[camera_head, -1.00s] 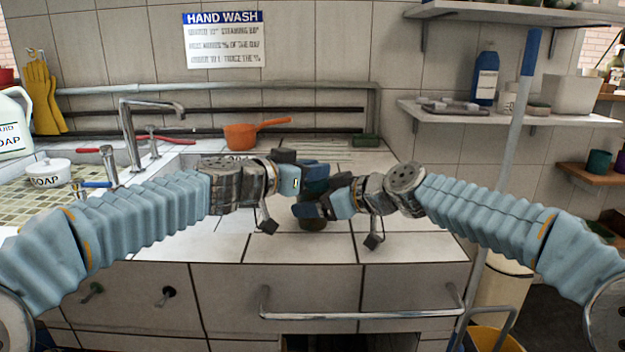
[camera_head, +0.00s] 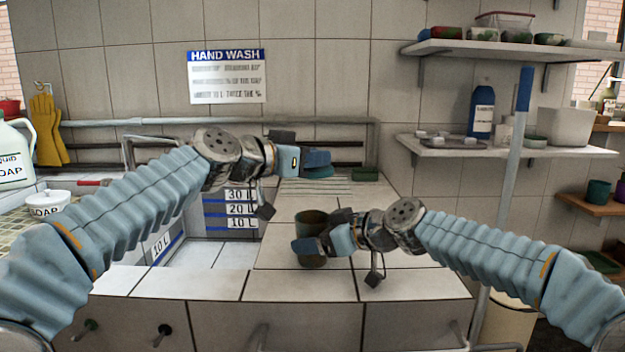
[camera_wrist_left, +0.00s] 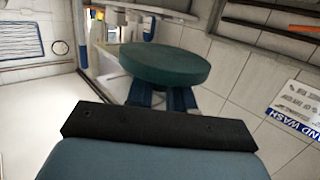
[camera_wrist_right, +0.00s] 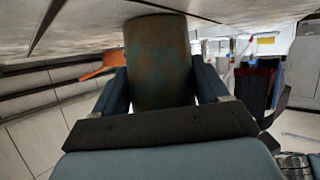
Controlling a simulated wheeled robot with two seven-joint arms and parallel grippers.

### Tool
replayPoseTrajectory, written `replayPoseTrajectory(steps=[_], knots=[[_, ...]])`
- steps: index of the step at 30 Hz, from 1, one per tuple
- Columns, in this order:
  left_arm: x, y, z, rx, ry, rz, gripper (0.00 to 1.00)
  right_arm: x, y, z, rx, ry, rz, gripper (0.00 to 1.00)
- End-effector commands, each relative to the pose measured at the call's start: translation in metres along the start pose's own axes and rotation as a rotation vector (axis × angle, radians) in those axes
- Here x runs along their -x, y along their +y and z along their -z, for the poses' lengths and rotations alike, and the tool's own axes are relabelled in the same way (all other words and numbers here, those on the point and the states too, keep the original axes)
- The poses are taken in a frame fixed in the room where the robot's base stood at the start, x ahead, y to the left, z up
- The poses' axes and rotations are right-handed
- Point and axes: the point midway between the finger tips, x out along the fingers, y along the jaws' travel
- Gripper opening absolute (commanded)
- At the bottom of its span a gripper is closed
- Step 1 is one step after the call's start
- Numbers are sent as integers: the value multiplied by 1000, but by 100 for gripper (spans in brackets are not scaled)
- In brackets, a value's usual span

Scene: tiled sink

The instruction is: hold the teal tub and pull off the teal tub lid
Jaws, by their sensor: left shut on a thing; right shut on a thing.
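The teal tub (camera_head: 311,224) stands on the white tiled counter at the centre of the head view. My right gripper (camera_head: 312,244) is shut on its sides; in the right wrist view the brown-mottled teal tub (camera_wrist_right: 158,60) sits between both fingers. My left gripper (camera_head: 316,159) is well above the tub, shut on the teal tub lid (camera_head: 319,172). In the left wrist view the lid (camera_wrist_left: 165,66) is a dark teal disc at the fingertips, clear of the tub. The inside of the tub cannot be seen.
The sink basin (camera_head: 205,256) with level markings lies left of the tub. A green sponge (camera_head: 365,174) rests at the back of the counter. A blue-topped pole (camera_head: 510,170) stands to the right. Tiles around the tub are clear.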

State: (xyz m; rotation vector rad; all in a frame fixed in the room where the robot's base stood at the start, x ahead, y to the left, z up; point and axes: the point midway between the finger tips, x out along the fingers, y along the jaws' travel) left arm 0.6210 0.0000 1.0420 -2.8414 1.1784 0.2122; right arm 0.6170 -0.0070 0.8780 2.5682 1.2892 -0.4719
Motion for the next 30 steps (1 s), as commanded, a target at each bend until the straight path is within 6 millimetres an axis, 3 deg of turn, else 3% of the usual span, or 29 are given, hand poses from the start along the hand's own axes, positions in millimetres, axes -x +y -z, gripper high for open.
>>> replayPoseTrajectory(steps=[8,9,14,23,30], knots=[[1,0,3,2,-1,1,0,0,0,0,0,0,0,38],[1,0,3,2,-1,1,0,0,0,0,0,0,0,77],[1,0,3,2,-1,1,0,0,0,0,0,0,0,100],[0,0,3,1,0,1,0,6,1,0,0,1,-2,100],[0,0,3,1,0,1,0,52,2,0,0,0,-6,100]])
